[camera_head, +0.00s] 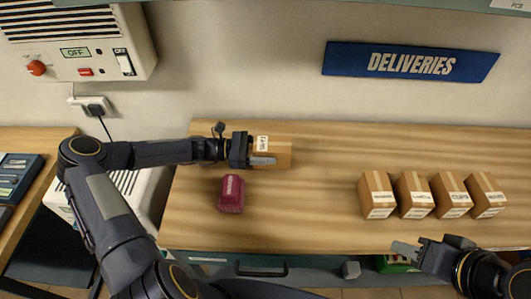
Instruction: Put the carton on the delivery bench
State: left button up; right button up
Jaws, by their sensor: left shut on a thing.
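The brown carton (281,153) with a white label is at the back left of the wooden delivery bench (300,210), under the wall side. My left gripper (262,160) reaches in from the left and is shut on this carton, hiding its left part. I cannot tell whether the carton rests on the bench top or hangs slightly above it. My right gripper (404,249) is at the bench's front edge on the right, away from the carton. Its finger gap is not clear.
Several small labelled cartons (415,194) stand in a row on the bench's right. A blue DELIVERIES sign (410,63) hangs on the wall. The bench middle is clear.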

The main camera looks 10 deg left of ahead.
pick_arm(q)
jog(key=shift+a+f, duration=0.1)
jog(key=shift+f, duration=0.85)
jog(key=o, duration=1.2)
jog(key=shift+f, duration=0.1)
jog(key=a+b, duration=0.1)
jog(key=a, duration=0.2)
jog(key=s+a, duration=0.1)
jog(key=a, duration=0.3)
jog(key=s+a+b, duration=0.1)
jog(key=a, duration=0.2)
jog(key=shift+a+b, duration=0.25)
jog(key=shift+b, duration=0.1)
jog(key=shift+s+a, duration=0.25)
jog(key=shift+a, duration=0.35)
